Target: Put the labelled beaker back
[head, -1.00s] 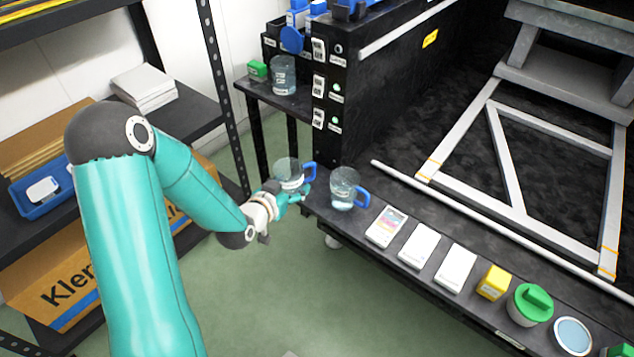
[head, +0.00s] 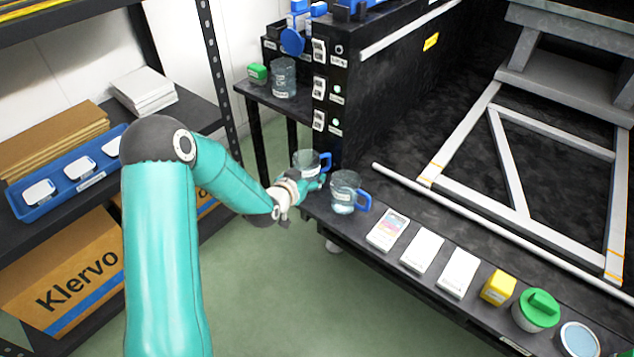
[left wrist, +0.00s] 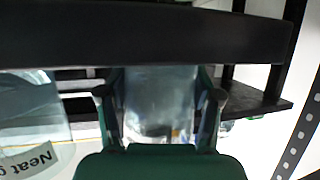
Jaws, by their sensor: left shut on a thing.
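My left gripper (head: 312,183) is shut on a clear beaker with a blue handle (head: 305,161) at the left end of the black bench. In the left wrist view the held beaker (left wrist: 160,100) is between the fingers, and no label on it is readable. I cannot tell if it touches the bench. A second clear beaker with a blue handle (head: 344,191) stands upright on the bench, just right of the gripper. My right gripper is not in view.
Another glass vessel (head: 284,80) and a green box (head: 258,73) stand on a small shelf behind. Along the bench edge (head: 375,262) lie white flat items (head: 422,250), a yellow box (head: 498,288) and a green-lidded jar (head: 536,310). A blue tray (head: 60,205) is on the left rack.

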